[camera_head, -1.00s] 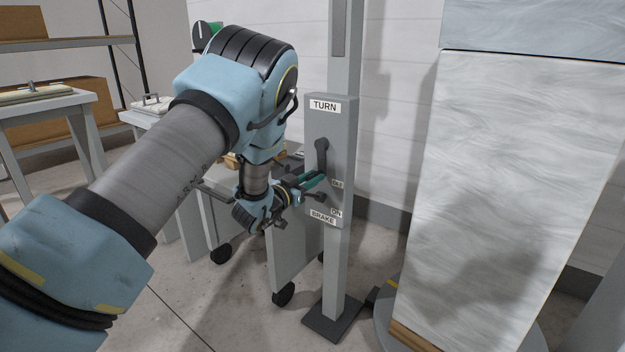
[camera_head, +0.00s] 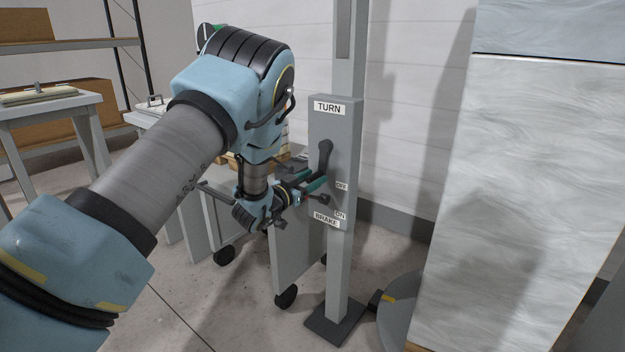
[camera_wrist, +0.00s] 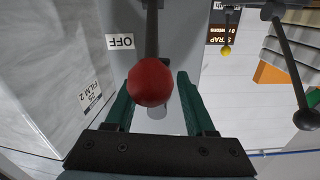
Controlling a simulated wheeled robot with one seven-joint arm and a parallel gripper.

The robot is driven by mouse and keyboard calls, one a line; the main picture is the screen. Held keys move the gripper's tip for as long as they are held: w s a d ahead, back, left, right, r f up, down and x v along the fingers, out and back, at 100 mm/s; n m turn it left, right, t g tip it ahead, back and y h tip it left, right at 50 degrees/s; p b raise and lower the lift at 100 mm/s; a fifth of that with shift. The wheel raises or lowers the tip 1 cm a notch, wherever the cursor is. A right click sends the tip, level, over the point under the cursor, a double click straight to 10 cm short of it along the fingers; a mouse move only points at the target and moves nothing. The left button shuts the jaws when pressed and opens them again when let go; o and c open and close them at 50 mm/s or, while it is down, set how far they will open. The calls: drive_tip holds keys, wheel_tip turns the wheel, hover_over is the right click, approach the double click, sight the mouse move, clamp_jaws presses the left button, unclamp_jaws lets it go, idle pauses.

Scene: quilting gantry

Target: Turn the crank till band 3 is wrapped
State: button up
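The grey control box (camera_head: 343,135) on the post carries a TURN label at the top and a BRAKE label low down. The pale wrapped block (camera_head: 540,190) stands at right; no band 3 can be made out.
The round base (camera_head: 397,315) under the block lies right of the post foot (camera_head: 335,322). A wheeled cart stands behind my gripper; a side table (camera_head: 50,103) is at left.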

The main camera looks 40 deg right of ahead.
drive_tip(key=shift+s, duration=0.1)
drive_tip(key=v, duration=1)
drive_tip(key=shift+a+b, duration=0.35)
drive_tip(key=shift+b, duration=0.05)
